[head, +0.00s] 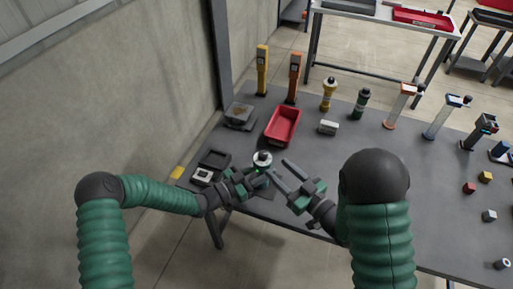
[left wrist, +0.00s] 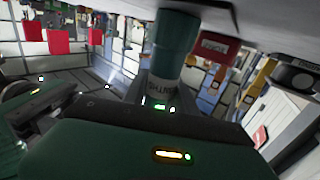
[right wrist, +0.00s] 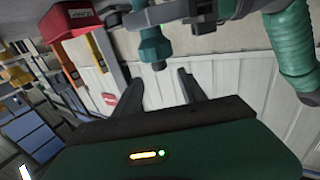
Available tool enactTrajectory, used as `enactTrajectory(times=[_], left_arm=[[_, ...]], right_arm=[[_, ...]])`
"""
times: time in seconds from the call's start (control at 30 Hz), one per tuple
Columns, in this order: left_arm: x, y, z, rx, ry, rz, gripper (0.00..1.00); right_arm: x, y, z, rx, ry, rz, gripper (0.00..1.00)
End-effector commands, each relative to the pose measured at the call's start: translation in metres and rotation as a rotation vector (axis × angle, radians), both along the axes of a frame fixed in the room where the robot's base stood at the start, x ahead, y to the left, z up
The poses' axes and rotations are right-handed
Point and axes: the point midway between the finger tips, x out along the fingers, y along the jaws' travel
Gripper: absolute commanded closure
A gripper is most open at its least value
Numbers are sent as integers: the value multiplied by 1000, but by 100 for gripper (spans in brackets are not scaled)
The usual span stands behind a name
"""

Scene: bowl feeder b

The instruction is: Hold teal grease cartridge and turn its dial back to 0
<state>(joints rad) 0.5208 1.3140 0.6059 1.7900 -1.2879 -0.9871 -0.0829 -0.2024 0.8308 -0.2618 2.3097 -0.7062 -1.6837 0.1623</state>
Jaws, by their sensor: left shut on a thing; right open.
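The teal grease cartridge (left wrist: 175,45) is held by my left gripper (head: 259,177) over the table's near edge. In the head view its white, black-topped dial end (head: 263,158) shows above the jaws; most of the body is hidden. In the left wrist view a pale band with dark lettering shows on it; I cannot read the setting. My right gripper (head: 280,170) is open and empty, just right of the cartridge. In the right wrist view a teal part (right wrist: 153,45) of the cartridge lies just beyond my open fingertips (right wrist: 158,80), apart from them.
A red bin (head: 283,140) stands behind the grippers. A black tray (head: 213,159) and a white-topped device (head: 203,175) lie to the left. A pale block (head: 328,127), yellow and green bottles (head: 361,103) and several stands are farther back. Small cubes lie at right.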

Motion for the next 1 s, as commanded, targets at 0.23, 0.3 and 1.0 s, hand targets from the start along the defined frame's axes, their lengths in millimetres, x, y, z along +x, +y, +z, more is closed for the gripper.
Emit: enactTrajectory(times=[0.23, 0.3, 1.0], left_arm=[[0, 0, 0, -1, -1, 0, 100], [0, 0, 1, 0, -1, 0, 100], [0, 0, 1, 0, -1, 0, 100]], right_arm=[[40, 38, 0, -2, -6, 4, 52], [53, 49, 1, -2, -6, 3, 52], [85, 76, 0, -4, -5, -2, 73]])
